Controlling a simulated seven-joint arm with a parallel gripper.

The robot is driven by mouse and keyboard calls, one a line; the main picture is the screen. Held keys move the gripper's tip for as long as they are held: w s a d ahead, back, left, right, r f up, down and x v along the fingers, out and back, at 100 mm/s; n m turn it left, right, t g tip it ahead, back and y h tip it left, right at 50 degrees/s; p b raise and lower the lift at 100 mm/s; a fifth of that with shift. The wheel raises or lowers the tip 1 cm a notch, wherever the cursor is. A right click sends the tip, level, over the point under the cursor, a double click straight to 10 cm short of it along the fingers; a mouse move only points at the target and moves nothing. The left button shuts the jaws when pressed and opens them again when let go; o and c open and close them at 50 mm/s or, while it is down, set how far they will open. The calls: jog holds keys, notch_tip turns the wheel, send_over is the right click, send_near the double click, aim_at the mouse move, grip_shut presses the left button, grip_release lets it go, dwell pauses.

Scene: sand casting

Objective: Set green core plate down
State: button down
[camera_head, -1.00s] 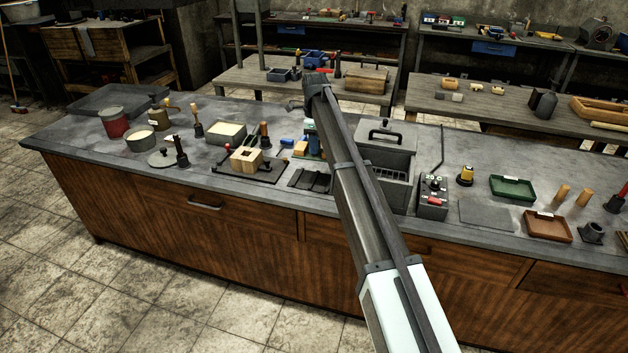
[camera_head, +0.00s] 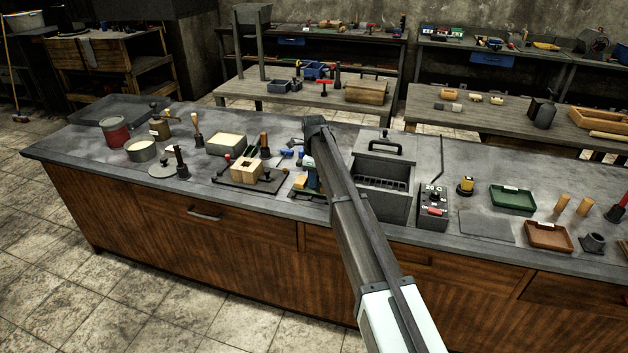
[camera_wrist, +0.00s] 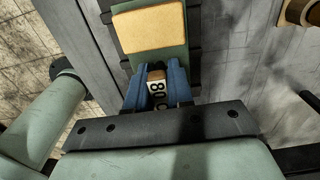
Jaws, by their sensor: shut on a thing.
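The green core plate (camera_wrist: 158,50) carries a tan block (camera_wrist: 150,28) and lies just ahead of my gripper (camera_wrist: 158,82) in the wrist view. The blue fingers are shut on its labelled handle part (camera_wrist: 157,90), with dark digits on white. In the head view my gripper (camera_head: 312,178) is over the front of the bench, partly hidden by my arm. The plate (camera_head: 298,188) shows there only in part, over the dark ribbed rack (camera_head: 294,195). Dark rack edges (camera_wrist: 194,38) show beside the plate in the wrist view. I cannot tell whether plate and rack touch.
A dark board with a wooden core box (camera_head: 245,175) lies to the left. A grey oven-like box (camera_head: 383,200) stands close on the right, with a control box (camera_head: 433,208) beyond it. The bench's front edge (camera_head: 240,208) is near.

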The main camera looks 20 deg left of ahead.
jog(key=shift+f, duration=0.2)
jog(key=shift+f, duration=0.1)
jog(key=c, duration=1)
grip_release()
notch_tip(320, 180, up, 12)
jog(key=shift+r, duration=0.15)
